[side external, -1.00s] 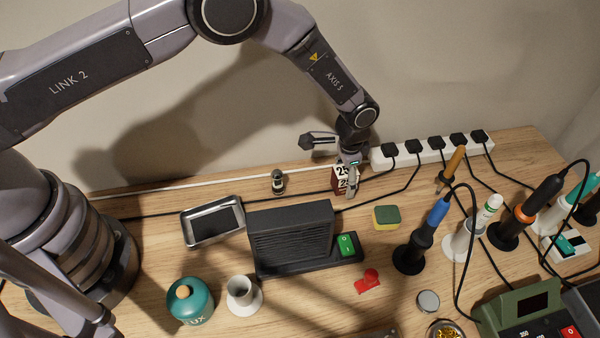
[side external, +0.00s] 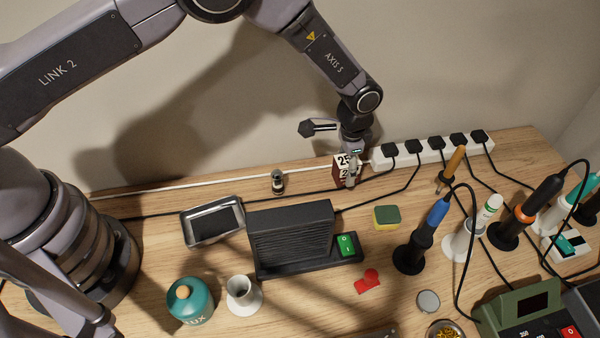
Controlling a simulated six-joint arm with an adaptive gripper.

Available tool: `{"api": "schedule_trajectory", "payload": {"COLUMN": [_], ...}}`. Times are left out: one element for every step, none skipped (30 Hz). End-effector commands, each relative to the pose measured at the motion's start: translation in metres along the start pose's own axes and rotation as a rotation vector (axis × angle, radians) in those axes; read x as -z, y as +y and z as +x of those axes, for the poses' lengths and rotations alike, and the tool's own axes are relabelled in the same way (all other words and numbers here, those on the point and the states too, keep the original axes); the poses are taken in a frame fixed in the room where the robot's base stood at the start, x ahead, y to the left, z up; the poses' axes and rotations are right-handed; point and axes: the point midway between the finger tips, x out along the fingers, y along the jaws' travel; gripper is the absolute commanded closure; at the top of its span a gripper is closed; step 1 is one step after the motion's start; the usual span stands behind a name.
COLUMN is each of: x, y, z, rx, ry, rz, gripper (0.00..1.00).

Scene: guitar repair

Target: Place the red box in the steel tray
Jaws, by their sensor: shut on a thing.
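The red box (side external: 338,172) is small, with dark red sides and a white label with black numbers. It is at the back of the bench, left of the power strip. My gripper (side external: 351,178) points down and is shut on it; the fingers hide part of the box. The box appears a little above the bench top, though the gap under it is hard to see. The steel tray (side external: 240,229) is a shallow rectangular metal tray with a dark inside, lying on the bench to the left, and it looks empty.
A black fume-extractor-like unit (side external: 290,237) with a green switch stands between box and tray, nearer the front. A small metal-topped bottle (side external: 278,181) stands behind the tray. Cables run along the back. A white power strip (side external: 432,153) and several upright tools are on the right.

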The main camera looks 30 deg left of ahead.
Motion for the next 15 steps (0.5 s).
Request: {"api": "schedule_trajectory", "payload": {"x": [-0.007, -0.012, -0.02, -0.026, -0.033, -0.042, -0.048, -0.055, -0.066, -0.073, -0.08, -0.089, -0.095, -0.101, -0.109], "y": [0.001, 0.001, 0.002, 0.003, 0.004, 0.005, 0.006, 0.006, 0.008, 0.009, 0.009, 0.011, 0.011, 0.012, 0.013], "z": [-0.01, -0.016, -0.025, -0.034, -0.042, -0.052, -0.059, -0.065, -0.068, -0.07, -0.074, -0.077, -0.08, -0.083, -0.086], "rx": [0.0, 0.0, 0.0, 0.0, 0.0, 0.0, 0.0, 0.0, 0.0, 0.0, 0.0, 0.0, 0.0, 0.0, 0.0], "ry": [0.001, 0.001, 0.001, 0.002, 0.001, 0.002, 0.003, 0.002, -0.002, -0.001, -0.001, -0.001, -0.001, 0.0, -0.001], "rz": [0.0, 0.0, 0.0, 0.0, 0.0, 0.0, 0.0, 0.0, 0.0, 0.0, 0.0, 0.0, 0.0, 0.0, 0.0], "gripper": [1.0, 1.0, 1.0, 1.0, 1.0, 1.0, 1.0, 1.0, 1.0, 1.0, 1.0, 1.0, 1.0, 1.0, 1.0]}}
